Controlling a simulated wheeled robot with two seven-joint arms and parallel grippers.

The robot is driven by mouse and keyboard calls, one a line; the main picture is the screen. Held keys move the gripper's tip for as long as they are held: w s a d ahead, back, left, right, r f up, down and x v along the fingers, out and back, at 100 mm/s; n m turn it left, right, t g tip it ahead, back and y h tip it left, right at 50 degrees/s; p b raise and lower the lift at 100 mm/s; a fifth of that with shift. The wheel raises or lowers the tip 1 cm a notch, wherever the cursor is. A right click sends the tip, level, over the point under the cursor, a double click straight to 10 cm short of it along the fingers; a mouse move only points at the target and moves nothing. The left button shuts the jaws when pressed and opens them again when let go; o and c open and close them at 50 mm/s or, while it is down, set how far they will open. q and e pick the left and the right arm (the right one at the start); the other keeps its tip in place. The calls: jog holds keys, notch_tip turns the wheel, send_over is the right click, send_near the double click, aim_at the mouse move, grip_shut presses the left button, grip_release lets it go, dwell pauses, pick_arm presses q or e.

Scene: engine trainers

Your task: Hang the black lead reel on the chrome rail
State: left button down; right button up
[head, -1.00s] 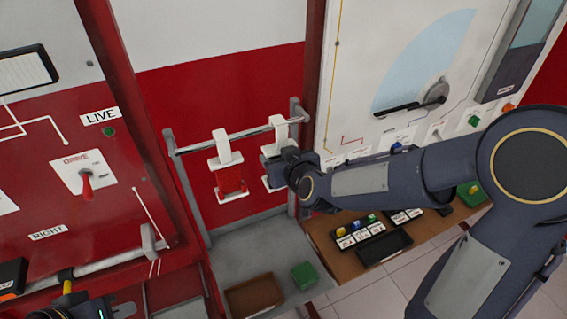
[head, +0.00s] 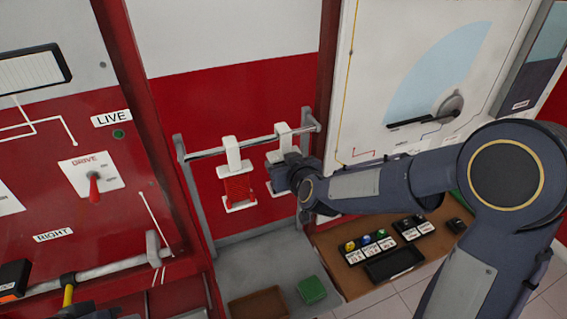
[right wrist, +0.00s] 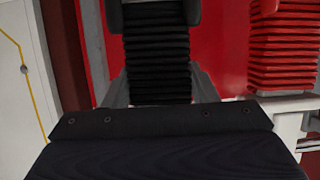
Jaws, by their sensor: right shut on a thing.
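The chrome rail (head: 206,152) runs between two grey posts in front of a red and white wall. A red lead reel (head: 239,188) in a white frame hangs from its middle. My right gripper (head: 279,167) is shut on the black lead reel (head: 281,132), right of the red one. The white top of the black reel lines up with the rail; whether it hooks over it I cannot tell. The right wrist view shows its black windings (right wrist: 157,55) close up, the red reel (right wrist: 285,45) beside it. My left gripper (head: 85,311) shows only partly at the bottom left.
A red panel (head: 60,170) with a drive lever stands at left. A white board (head: 410,60) stands at right. Below are a brown tray (head: 258,304), a green block (head: 312,290) and a wooden bench (head: 335,272) with labelled items. My right arm crosses in front of the board.

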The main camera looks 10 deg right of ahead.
jog(key=o, duration=1.1)
jog(key=shift+o, duration=0.2)
jog(key=s+d+f+m+g+b, duration=0.1)
jog(key=s+d+g, duration=0.3)
jog(key=s, duration=1.2)
jog(key=s+d+f+m+g+y+b, duration=0.1)
jog(key=s+d+m+g, duration=0.2)
jog(key=s, duration=1.3)
jog(key=shift+s+d+f+g, duration=0.25)
jog(key=shift+d+g, duration=0.15)
jog(key=shift+d, duration=0.8)
